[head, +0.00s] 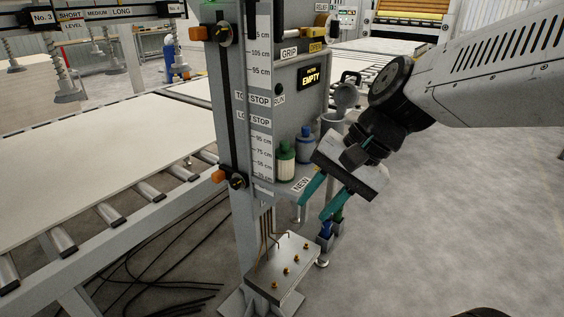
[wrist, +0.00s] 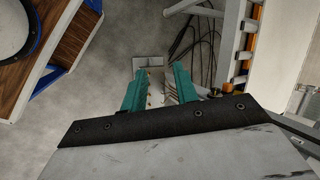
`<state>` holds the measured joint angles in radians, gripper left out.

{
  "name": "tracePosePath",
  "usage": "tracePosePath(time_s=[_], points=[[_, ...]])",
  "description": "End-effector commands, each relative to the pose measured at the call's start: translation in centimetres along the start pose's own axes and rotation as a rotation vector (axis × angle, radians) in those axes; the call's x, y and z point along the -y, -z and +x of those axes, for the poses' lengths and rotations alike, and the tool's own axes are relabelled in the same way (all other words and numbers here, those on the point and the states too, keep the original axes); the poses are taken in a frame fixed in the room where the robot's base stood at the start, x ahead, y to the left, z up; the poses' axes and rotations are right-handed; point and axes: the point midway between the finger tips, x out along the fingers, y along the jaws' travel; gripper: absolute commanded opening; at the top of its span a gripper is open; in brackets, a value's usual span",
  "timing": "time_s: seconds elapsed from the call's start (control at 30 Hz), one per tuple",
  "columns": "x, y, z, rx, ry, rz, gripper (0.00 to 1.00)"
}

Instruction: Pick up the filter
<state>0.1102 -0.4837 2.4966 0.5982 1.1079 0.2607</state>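My gripper (head: 313,208) is open and empty, its two teal fingers pointing down and left in front of the shelf marked NEW (head: 301,186). In the wrist view the open fingers (wrist: 159,72) have only floor and a small metal plate beyond them. A green canister (head: 286,165) and a blue canister (head: 305,146) stand upright on the shelf, left of my gripper and apart from it. I cannot tell for sure which thing is the filter. A grey cup with a raised round lid (head: 346,95) is behind my wrist, partly hidden.
A grey column (head: 230,110) with a scale stands left of the shelf. A display (head: 311,78) on the box reads EMPTY. A metal block with brass knobs (head: 283,268) is below. A roller conveyor (head: 105,218) fills the left; open floor lies right.

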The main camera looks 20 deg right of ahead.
Motion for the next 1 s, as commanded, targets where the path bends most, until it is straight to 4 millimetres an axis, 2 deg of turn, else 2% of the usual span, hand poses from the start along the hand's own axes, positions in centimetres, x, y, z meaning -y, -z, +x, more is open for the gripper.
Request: tracePosePath(time_s=[0.03,0.1,0.17,0.2,0.3,0.4,0.5,0.67,1.0], points=[[1.9,2.0,0.8,0.034,0.101,0.179,0.3],[4.5,5.1,1.3,0.073,0.248,0.434,0.3],[6.2,8.3,1.6,0.105,0.367,0.651,0.3],[7.0,10.4,1.7,0.125,0.441,0.79,0.3],[7.9,15.8,1.8,0.171,0.601,1.101,0.3],[7.6,20.2,1.8,0.204,0.724,1.338,0.3],[7.1,23.0,1.8,0.228,0.804,1.492,0.3],[7.0,25.0,2.3,0.243,0.854,1.585,0.3],[9.8,26.6,5.0,0.244,0.853,1.582,0.3]])
